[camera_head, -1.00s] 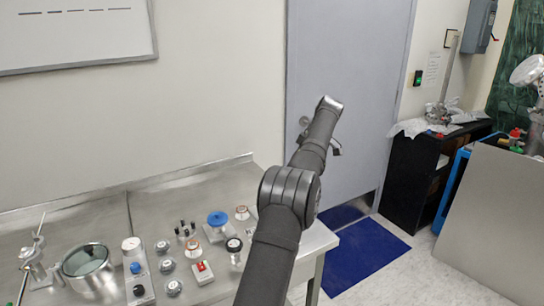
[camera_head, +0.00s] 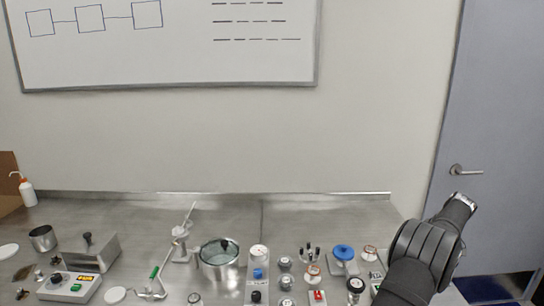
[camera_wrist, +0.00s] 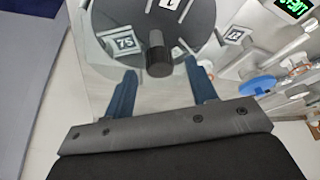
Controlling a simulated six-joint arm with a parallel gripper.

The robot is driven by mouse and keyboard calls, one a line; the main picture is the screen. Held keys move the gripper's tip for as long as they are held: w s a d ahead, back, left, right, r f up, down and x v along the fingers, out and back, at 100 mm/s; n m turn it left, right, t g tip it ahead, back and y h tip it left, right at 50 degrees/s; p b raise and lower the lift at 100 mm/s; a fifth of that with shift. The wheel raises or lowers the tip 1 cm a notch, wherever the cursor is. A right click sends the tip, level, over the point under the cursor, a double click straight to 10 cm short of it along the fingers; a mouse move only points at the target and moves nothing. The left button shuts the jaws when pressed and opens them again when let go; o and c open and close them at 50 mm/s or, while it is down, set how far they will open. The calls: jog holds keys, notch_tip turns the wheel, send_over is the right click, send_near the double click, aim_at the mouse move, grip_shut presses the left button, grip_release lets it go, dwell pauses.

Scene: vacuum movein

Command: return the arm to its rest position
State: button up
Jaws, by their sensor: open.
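My arm (camera_head: 425,250) reaches up at the right of the head view, in front of the grey door. In that view its fingers cannot be made out. In the wrist view my gripper (camera_wrist: 161,88) shows two blue fingers spread wide apart, with nothing held between them. Beyond the fingertips is a black knob (camera_wrist: 158,58) on a round dark dial (camera_wrist: 190,25) with white number tags, one reading 75. The knob appears between the fingers in the picture; its distance from them is hard to tell.
A steel bench (camera_head: 330,215) holds a glass-lidded pot (camera_head: 218,262), a blue-topped valve (camera_head: 344,252), a control box (camera_head: 70,285) and several small knobs and fittings. A whiteboard (camera_head: 170,50) hangs above. The door (camera_head: 490,120) is at right; the bench's back strip is mostly clear.

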jog(key=shift+w+a+f, duration=0.15)
jog(key=shift+f, duration=0.3)
jog(key=v, duration=1.8)
jog(key=x, duration=1.8)
jog(key=shift+f, duration=0.25)
jog(key=shift+a+r+m+h, duration=0.1)
jog(key=shift+r+m+h, duration=0.2)
jog(key=shift+m, duration=0.6)
jog(key=m, duration=0.2)
jog(key=m+h, duration=0.1)
jog(key=m, duration=0.1)
jog(key=shift+t+h, duration=0.3)
jog(key=shift+t, duration=0.1)
jog(key=shift+a+m+h, duration=0.1)
jog(key=shift+m+h, duration=0.5)
jog(key=shift+m, duration=1)
